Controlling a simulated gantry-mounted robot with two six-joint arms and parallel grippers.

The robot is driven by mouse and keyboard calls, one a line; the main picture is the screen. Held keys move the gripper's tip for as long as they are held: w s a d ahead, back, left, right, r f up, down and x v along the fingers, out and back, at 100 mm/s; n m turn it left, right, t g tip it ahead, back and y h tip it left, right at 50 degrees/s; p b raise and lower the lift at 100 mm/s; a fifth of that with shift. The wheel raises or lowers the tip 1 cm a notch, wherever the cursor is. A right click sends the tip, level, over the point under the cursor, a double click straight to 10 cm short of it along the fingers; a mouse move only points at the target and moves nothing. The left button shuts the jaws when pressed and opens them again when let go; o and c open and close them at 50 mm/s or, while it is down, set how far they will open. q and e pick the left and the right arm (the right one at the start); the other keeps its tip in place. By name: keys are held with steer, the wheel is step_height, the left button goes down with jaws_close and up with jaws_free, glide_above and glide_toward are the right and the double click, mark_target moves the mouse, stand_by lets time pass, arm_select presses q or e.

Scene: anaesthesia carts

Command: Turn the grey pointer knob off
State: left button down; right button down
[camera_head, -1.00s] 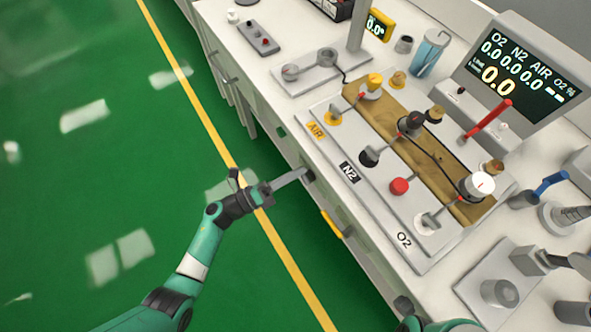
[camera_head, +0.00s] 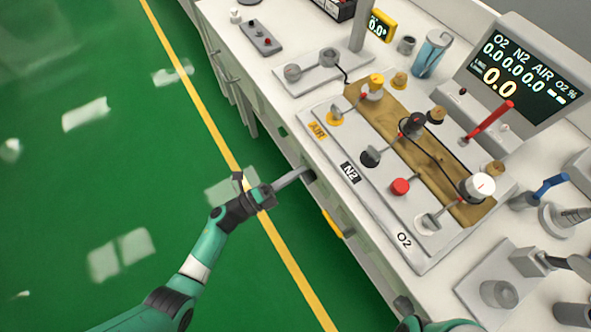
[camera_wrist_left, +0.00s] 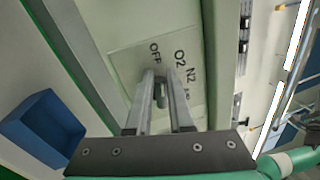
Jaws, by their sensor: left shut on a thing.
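My left gripper (camera_head: 306,175) reaches from the left to the front face of the white cart (camera_head: 268,141) and is shut on the grey pointer knob (camera_wrist_left: 160,99). In the left wrist view the two long fingers (camera_wrist_left: 158,82) stand on either side of the knob, in front of a pale plate (camera_wrist_left: 128,68) marked OFF, O2, N2 and a partly covered AIR. The fingers hide much of the knob, so I cannot tell exactly which mark it points to. My right gripper is not in view; a bit of my right arm shows at the bottom edge.
On the cart top stands a panel (camera_head: 385,218) with several knobs and AIR, N2 and O2 labels. A display (camera_head: 513,82) reads zeros. A yellow drawer handle (camera_head: 332,223) is just below my gripper. The green floor to the left is clear.

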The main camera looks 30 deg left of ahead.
arm_select(q)
steer(key=shift+s+d+f, duration=0.1)
steer(key=shift+d, duration=0.05)
steer(key=c, duration=0.8)
jaws_free()
steer(key=shift+c, duration=0.2)
steer(key=shift+o, duration=0.2)
steer(key=shift+s+d, duration=0.2)
steer(key=shift+d, duration=0.05)
steer(key=shift+w+a, duration=0.1)
steer(key=shift+a, duration=0.1)
steer(key=p+v, duration=0.2)
steer(key=v, duration=0.9)
steer(key=shift+s+f, duration=0.15)
steer(key=shift+s, duration=0.15)
